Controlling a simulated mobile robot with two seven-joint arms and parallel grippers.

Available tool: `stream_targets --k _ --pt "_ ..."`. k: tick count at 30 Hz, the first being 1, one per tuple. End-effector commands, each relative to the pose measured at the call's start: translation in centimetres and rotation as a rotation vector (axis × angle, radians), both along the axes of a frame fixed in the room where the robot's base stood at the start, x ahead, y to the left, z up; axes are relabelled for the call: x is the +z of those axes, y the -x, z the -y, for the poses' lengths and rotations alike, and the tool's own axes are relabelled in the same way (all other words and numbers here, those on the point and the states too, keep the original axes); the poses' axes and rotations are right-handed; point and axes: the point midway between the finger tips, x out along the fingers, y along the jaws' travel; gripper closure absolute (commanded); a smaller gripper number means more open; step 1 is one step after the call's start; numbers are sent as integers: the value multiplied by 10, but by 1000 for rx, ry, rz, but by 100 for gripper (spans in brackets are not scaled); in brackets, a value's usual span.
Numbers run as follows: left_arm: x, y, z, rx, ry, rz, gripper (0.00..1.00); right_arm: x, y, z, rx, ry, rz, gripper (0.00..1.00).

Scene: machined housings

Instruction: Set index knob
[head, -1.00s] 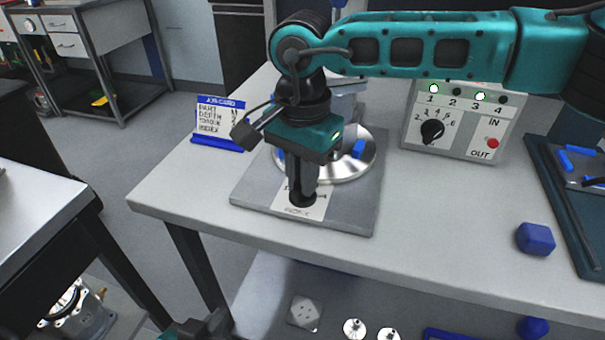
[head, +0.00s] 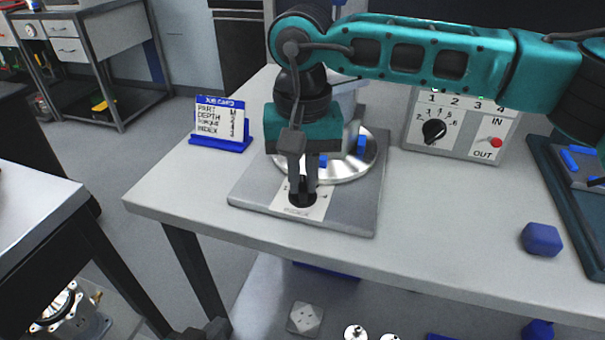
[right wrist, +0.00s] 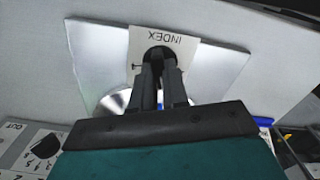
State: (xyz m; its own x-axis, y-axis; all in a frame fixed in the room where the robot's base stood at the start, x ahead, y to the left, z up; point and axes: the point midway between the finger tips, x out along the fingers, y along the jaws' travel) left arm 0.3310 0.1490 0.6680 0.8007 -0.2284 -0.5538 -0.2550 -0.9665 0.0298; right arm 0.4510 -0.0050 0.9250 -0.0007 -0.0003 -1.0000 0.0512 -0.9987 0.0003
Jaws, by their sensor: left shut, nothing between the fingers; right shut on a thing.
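The index knob (head: 301,202) is a round black knob on a white label plate (head: 318,210) on the front of a grey fixture plate (head: 350,222). My right gripper (head: 302,188) points down at it and is shut on it. In the right wrist view the fingers close on the black knob (right wrist: 157,54), beside the word INDEX. The fingers hide its pointer and most scale marks. A blue-headed job card (head: 220,120) lists part, depth, torque and index; its values are too small to read surely. My left gripper (head: 205,330) shows only partly at the bottom edge, shut and empty.
A shiny disc (head: 345,168) with blue blocks sits behind the knob. A grey control box (head: 460,140) with its own dial stands at the back right, partly behind my right arm. A blue block (head: 541,239) and a dark tray (head: 575,210) lie at right. The table's front edge is clear.

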Motion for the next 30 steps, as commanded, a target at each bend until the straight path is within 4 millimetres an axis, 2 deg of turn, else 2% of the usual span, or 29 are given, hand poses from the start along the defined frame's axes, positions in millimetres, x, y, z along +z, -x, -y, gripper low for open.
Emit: stream_targets --k 16,17,24,30 --pt "-1 1 0 0 1 -3 100 1 -1 0 27 0 4 100" --pt "-1 1 0 0 1 -3 100 1 -1 0 27 0 4 84" --pt "-1 1 0 0 1 -3 100 0 -1 0 27 0 3 61" --pt "-1 1 0 0 1 -3 100 0 0 0 27 0 2 61"
